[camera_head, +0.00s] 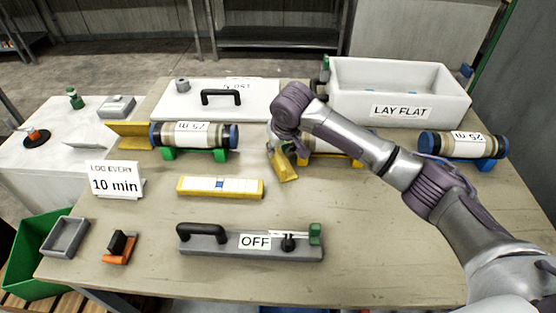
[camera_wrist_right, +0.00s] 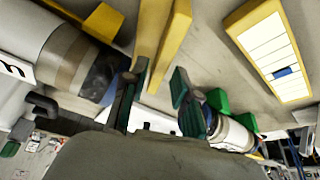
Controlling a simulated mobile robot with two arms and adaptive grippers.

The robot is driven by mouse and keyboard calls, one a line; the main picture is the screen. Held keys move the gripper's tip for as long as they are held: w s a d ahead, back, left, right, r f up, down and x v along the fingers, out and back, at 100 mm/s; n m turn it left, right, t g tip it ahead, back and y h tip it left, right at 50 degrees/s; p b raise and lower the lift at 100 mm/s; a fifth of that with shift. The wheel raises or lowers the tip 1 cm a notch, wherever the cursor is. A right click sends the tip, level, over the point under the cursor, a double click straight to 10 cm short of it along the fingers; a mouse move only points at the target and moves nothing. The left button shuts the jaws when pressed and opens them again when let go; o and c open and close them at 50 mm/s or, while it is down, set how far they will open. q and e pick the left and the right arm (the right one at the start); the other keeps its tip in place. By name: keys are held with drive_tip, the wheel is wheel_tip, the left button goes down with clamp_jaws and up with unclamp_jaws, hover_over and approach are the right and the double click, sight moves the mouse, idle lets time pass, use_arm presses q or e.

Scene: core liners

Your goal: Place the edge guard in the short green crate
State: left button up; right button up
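A yellow angled piece that looks like the edge guard (camera_head: 284,166) stands tilted beside the middle core liner. It also shows in the right wrist view (camera_wrist_right: 160,45), ahead of my fingers. My right gripper (camera_head: 279,146) is right above and against it in the head view. In the wrist view my right gripper (camera_wrist_right: 160,105) has its fingers spread apart, and I see no firm grip on the piece. A second yellow angled piece (camera_head: 128,129) lies left of the green-cradled liner. The short green crate (camera_head: 33,275) is at the lower left, partly cut off. My left gripper is not in view.
Core liners rest on green (camera_head: 195,136), yellow (camera_head: 330,150) and blue (camera_head: 463,146) cradles. A white "LAY FLAT" bin (camera_head: 420,108) stands at the back right. A yellow scale bar (camera_head: 205,187), a grey "OFF" block (camera_head: 250,246) and a grey tray (camera_head: 66,238) lie in front.

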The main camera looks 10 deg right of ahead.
sight(276, 154)
drive_tip(key=x, duration=0.4)
drive_tip(key=shift+a+f, duration=0.15)
drive_tip(key=shift+f, duration=0.05)
clamp_jaws()
drive_tip(key=shift+r, duration=0.2)
